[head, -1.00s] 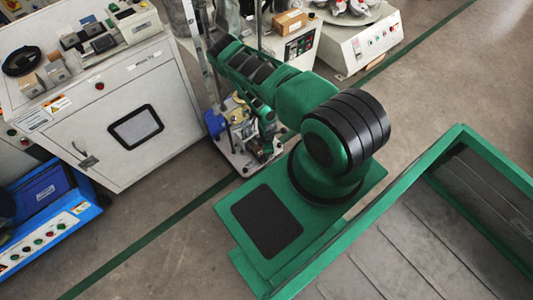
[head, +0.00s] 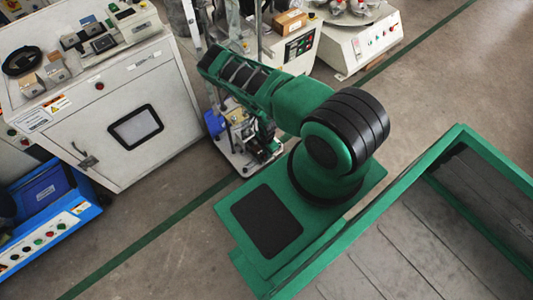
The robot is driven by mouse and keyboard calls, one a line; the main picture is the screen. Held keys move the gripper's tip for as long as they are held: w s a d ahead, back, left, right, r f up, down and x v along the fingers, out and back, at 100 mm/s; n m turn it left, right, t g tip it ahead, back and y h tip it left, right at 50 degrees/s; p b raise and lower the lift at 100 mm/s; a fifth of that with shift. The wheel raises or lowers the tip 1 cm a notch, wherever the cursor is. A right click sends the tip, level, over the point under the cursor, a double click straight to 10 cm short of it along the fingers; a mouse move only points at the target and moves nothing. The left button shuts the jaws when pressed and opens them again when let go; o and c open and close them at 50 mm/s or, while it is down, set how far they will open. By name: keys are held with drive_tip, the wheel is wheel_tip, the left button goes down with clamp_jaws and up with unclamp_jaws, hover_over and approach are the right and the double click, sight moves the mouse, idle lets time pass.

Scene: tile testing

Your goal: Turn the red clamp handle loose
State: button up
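The red clamp handle cannot be made out in the head view. A small machine (head: 238,122) with blue and metal parts stands on a light base plate (head: 240,162), beyond my arm. My green arm covers part of this machine. My gripper cannot be seen; the arm's far part reaches over the machine's upper area and hides what lies beneath it. Whether anything touches the machine cannot be told.
A white cabinet (head: 165,95) with a dark window stands left of the machine. A blue unit (head: 45,215) with buttons is at lower left. White testing machines (head: 355,40) stand at the back. Grey floor (head: 150,230) with a green line is clear in front.

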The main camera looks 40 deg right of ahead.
drive_tip(key=shift+r, duration=3.5)
